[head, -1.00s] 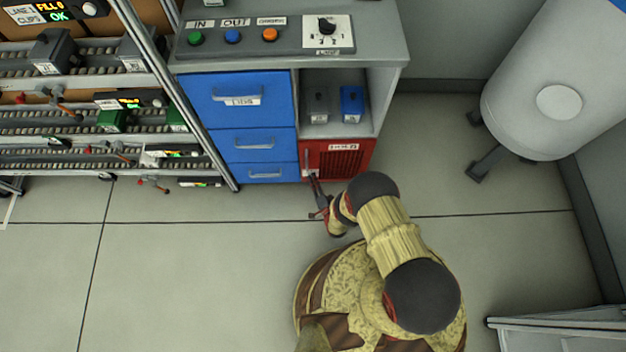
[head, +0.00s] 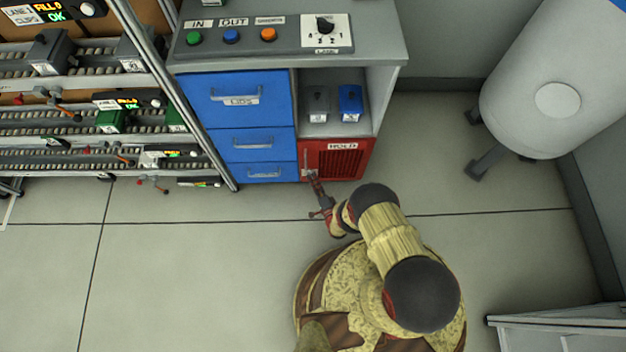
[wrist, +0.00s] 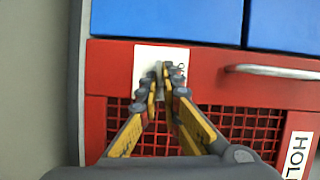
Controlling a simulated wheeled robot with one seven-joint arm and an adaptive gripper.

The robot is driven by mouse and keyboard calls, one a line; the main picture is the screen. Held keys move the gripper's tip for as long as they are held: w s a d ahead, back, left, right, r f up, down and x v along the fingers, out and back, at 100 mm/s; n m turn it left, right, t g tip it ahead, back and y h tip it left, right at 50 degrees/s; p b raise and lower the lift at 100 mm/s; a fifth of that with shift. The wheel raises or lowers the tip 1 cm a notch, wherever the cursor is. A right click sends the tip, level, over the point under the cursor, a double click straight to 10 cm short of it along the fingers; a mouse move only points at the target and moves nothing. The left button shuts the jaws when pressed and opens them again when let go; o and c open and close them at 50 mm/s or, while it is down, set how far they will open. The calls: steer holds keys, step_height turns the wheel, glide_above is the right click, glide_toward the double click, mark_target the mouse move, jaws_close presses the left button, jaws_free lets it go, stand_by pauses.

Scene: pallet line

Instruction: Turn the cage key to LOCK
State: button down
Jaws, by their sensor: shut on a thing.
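The red HOLD cage (head: 350,166) sits low in the grey cabinet, under the open shelf. Its front also fills much of the wrist view (wrist: 215,98), turned on its side, with a mesh panel and a silver handle (wrist: 270,71). A white key plate (wrist: 144,57) is on the red front beside the blue drawers. My gripper (wrist: 162,84) is at this plate with its yellow fingers shut on the small grey key (wrist: 159,70). The fingers hide most of the key and part of the plate's lettering, so I cannot read the key's setting. The head view shows my gripper (head: 311,178) at the cage's lower left.
Blue drawers (head: 250,145) adjoin the cage on the left. Above the cage, the shelf holds a grey and a blue block (head: 350,103). A conveyor rack (head: 100,125) stands at left and a large pale cylinder (head: 555,85) at right. The floor around me is clear.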

steer(key=c, duration=2.1)
jaws_free()
steer(key=shift+o, duration=0.5)
